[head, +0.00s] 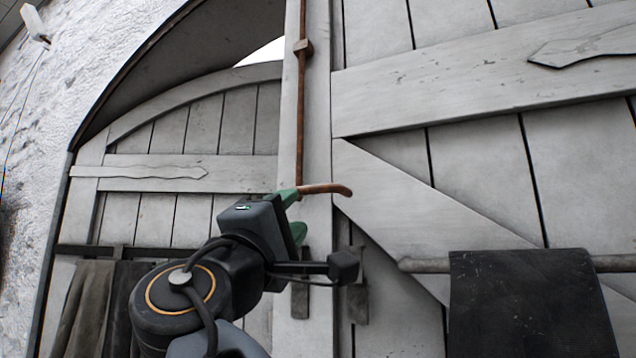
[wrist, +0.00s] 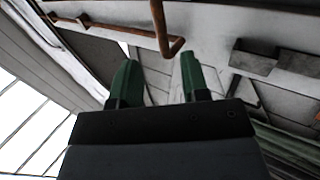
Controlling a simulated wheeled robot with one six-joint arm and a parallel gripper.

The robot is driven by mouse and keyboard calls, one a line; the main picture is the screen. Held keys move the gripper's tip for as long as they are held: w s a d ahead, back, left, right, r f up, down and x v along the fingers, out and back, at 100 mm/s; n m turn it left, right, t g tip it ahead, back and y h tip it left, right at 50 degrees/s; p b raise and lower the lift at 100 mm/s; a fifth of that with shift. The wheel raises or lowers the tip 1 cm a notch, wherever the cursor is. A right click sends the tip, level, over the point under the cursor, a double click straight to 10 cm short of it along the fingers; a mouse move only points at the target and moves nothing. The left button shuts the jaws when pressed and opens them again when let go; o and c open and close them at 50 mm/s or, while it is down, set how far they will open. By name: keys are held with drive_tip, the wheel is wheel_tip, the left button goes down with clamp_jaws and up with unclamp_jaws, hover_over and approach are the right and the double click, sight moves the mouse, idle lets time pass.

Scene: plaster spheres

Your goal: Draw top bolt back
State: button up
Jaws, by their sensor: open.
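The top bolt is a thin rusty-brown rod (head: 301,110) running upright along the pale gate's middle post. Its lower end bends into a handle (head: 327,188) pointing right. My gripper (head: 296,213) has green fingers and stands open at the handle, seen from behind; the upper finger is close to the bend. The wrist view also shows my gripper (wrist: 159,62) empty. Whether a finger touches the handle cannot be told.
A small guide (head: 303,47) sits on the rod higher up. Two plates (head: 300,300) are on the gate below my gripper. A dark cloth (head: 530,310) hangs from a rail at the right, and more cloths (head: 85,305) hang at the left. A rough stone wall (head: 70,70) borders the arch.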

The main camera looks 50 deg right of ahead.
sight(311, 190)
drive_tip(key=p+x, duration=0.4)
drive_tip(key=x, duration=0.5)
drive_tip(key=shift+d+r+p, duration=0.15)
drive_tip(key=shift+r+p, duration=0.05)
drive_tip(key=shift+p, duration=0.2)
drive_tip(key=shift+p+x, duration=0.5)
drive_tip(key=shift+x, duration=0.5)
drive_tip(key=shift+w+f, duration=0.1)
drive_tip(key=shift+f, duration=0.05)
drive_tip(key=shift+c, duration=0.2)
clamp_jaws()
